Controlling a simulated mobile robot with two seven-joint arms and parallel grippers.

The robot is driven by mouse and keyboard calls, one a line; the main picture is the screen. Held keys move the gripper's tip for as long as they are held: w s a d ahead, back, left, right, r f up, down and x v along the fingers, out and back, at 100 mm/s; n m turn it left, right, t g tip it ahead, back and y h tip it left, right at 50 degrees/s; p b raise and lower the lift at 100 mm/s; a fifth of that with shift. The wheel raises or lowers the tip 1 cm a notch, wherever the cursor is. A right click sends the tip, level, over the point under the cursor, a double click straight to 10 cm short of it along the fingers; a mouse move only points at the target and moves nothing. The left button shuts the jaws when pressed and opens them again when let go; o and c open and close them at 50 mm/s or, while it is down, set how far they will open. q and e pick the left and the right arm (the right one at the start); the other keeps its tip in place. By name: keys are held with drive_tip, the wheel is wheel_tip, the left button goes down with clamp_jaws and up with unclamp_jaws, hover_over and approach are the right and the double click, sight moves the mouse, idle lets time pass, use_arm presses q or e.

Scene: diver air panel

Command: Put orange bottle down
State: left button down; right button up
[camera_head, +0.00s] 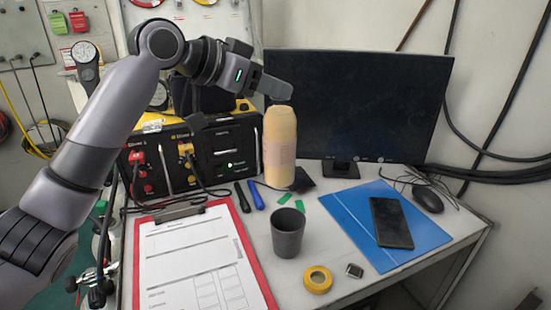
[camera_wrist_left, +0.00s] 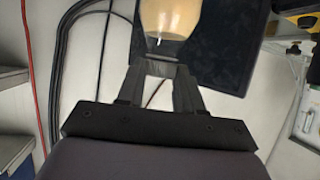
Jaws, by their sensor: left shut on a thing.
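The orange bottle (camera_head: 280,150) is a tall, pale orange cylinder, upright in front of the monitor in the head view. Its base is close to the desk top behind the dark cup; I cannot tell whether it touches. My left gripper (camera_head: 284,97) is at the bottle's top and shut on it. In the left wrist view the bottle (camera_wrist_left: 170,25) shows between and beyond the fingertips of the left gripper (camera_wrist_left: 160,72). The bottle's top is partly hidden by the fingers. My right gripper is not in view.
A dark cup (camera_head: 288,232) stands in front of the bottle. A red clipboard (camera_head: 140,262) is at left, a blue folder (camera_head: 350,222) with a phone (camera_head: 391,222) at right. The monitor (camera_head: 355,95) is behind; the black air panel (camera_head: 232,145) is left. Yellow tape (camera_head: 318,279) lies in front.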

sight(266, 149)
use_arm(q)
wheel_tip(266, 149, down, 12)
drive_tip(key=shift+f, duration=0.2)
idle(0.4)
drive_tip(key=c, duration=0.7)
unclamp_jaws()
drive_tip(key=shift+f, duration=0.2)
drive_tip(key=shift+c, duration=0.2)
drive_tip(key=shift+r, duration=0.15)
drive_tip(key=v, duration=1.2)
drive_tip(key=shift+b, duration=0.45)
